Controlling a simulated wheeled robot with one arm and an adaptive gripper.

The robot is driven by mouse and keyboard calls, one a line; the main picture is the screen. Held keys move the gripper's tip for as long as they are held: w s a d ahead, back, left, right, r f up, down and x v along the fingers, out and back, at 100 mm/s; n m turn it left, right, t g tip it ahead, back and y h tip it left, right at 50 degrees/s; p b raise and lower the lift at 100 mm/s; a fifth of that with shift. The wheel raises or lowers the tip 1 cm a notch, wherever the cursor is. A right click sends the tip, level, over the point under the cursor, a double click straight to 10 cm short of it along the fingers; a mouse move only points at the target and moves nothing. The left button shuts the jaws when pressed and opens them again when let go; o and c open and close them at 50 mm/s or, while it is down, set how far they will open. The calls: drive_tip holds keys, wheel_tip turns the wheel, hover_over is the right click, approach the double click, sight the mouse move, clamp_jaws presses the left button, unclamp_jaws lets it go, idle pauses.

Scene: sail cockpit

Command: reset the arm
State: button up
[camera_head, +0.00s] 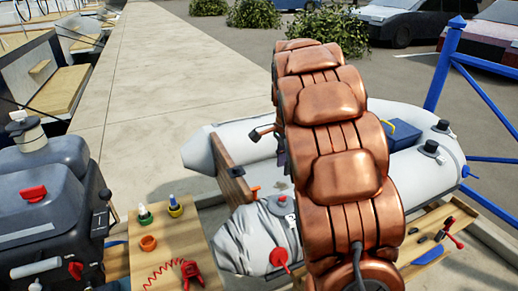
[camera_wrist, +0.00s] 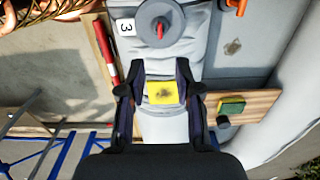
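My copper-coloured arm (camera_head: 345,180) rises through the middle of the head view, bent in a tall stack of links. It hides my gripper there. In the wrist view my gripper (camera_wrist: 162,70) shows its two dark fingers spread apart, pointing up in the picture. A yellow square (camera_wrist: 163,92) with a dark smudge shows between the fingers, over the pale grey surface of the inflatable boat (camera_wrist: 205,25). Gaps show on both sides of it, and I see no finger pressing on it. Its height relative to the fingers is unclear.
The grey boat (camera_head: 430,170) lies behind and beside my arm. A dark motor (camera_head: 40,200) stands left, beside a wooden board (camera_head: 165,255) with small bottles and a red coiled cord. Blue posts (camera_head: 443,65) stand right. Open pavement (camera_head: 150,90) lies beyond.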

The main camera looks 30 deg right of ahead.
idle(0.4)
drive_tip(key=s+a+f+n+g, duration=0.1)
drive_tip(key=s+a+f+n, duration=0.1)
drive_tip(key=s+a+n, duration=0.7)
drive_tip(key=s+a+f+n+g, duration=0.1)
drive_tip(key=s+a+n, duration=0.35)
drive_tip(key=s, duration=0.75)
drive_tip(key=s+a+f+n+g, duration=0.1)
drive_tip(key=s+a+f+n, duration=0.1)
drive_tip(key=s+a+n, duration=0.7)
wheel_tip(320, 180, up, 15)
drive_tip(key=s+d+m+t+p, duration=0.1)
drive_tip(key=m+p, duration=0.2)
drive_tip(key=p, duration=1.1)
drive_tip(key=shift+s+d+r, duration=0.15)
drive_tip(key=shift+d+r, duration=0.05)
drive_tip(key=shift+d, duration=0.15)
